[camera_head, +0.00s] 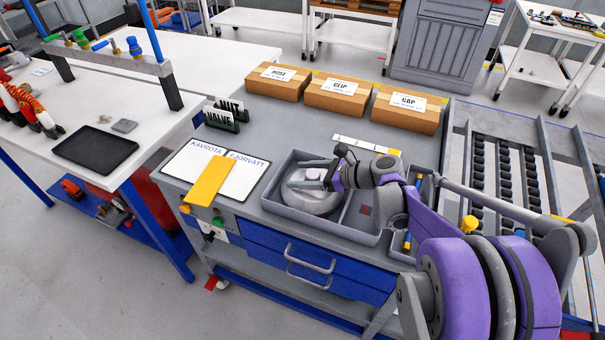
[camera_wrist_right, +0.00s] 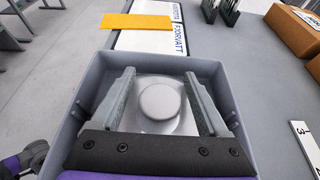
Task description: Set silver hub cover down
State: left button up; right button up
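The silver hub cover (camera_head: 312,203) is a round, domed disc in the left compartment of a grey tray (camera_head: 352,235) on the workbench. It also shows in the right wrist view, with a raised round knob (camera_wrist_right: 160,102) at its centre. My right gripper (camera_head: 308,174) is over the cover, inside the tray's walls. In the wrist view, its two fingers (camera_wrist_right: 157,85) stand wide apart on either side of the knob, with visible gaps, and grip nothing. Part of the cover is hidden by the gripper. My left gripper is not in view.
The tray's right compartment holds a small red item (camera_head: 365,210). A yellow plate (camera_head: 208,180) lies on the white labelled cards left of the tray. Cardboard boxes (camera_head: 341,97) line the bench's back. A side table (camera_head: 150,125) stands left; a roller conveyor (camera_head: 500,165) is right.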

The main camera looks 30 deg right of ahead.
jog(key=shift+r, duration=0.15)
jog(key=shift+s+d+r, duration=0.15)
jog(key=shift+s+d, duration=0.1)
jog(key=v, duration=1.1)
jog(key=shift+s+p, duration=0.15)
jog(key=shift+p, duration=0.15)
jog(key=shift+c, duration=0.3)
dwell(0.3)
